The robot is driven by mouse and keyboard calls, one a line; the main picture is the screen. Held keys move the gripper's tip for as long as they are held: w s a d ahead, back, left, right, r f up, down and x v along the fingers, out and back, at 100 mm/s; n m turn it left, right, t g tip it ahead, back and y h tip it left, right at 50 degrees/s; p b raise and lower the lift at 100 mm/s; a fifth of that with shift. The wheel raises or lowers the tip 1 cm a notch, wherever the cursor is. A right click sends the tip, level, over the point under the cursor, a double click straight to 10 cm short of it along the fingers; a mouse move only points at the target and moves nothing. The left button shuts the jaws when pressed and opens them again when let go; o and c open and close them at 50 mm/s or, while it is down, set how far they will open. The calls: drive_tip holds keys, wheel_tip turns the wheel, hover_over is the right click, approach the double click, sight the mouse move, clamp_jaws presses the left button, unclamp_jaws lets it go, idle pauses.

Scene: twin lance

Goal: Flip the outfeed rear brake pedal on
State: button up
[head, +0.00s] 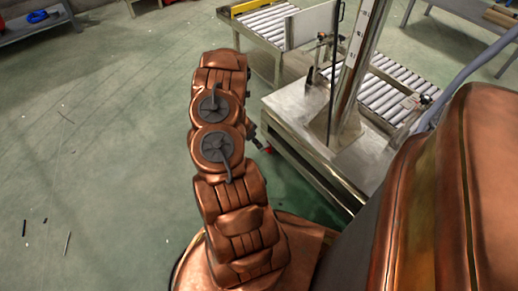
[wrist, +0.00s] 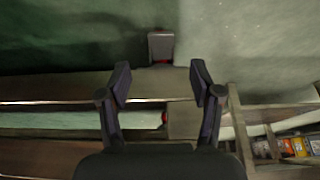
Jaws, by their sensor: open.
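A small grey pedal-like plate (wrist: 161,47) with red at its ends shows in the wrist view, just beyond my fingertips and centred between them. I take it for the brake pedal; whether it is on or off cannot be told. In the head view a small red bit (head: 268,149) shows low at the left corner of the steel machine, beside my gripper (head: 256,138), which is mostly hidden by my arm. In the wrist view my gripper (wrist: 160,72) is open and empty, its two dark fingers apart on either side of the pedal's line.
The steel machine (head: 330,145) with a tall column and a roller conveyor (head: 385,92) stands right of my arm. Another roller conveyor (head: 264,25) is behind. A table with a blue coil (head: 38,16) is at far left. The green floor (head: 90,130) on the left is largely clear.

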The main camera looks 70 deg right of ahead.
drive_tip(key=b+x, duration=0.2)
drive_tip(key=x, duration=0.5)
drive_tip(key=shift+f, duration=0.15)
drive_tip(key=c, duration=1.1)
drive_tip(key=shift+s+d, duration=0.1)
drive_tip(key=shift+d, duration=0.05)
drive_tip(key=shift+c, duration=0.3)
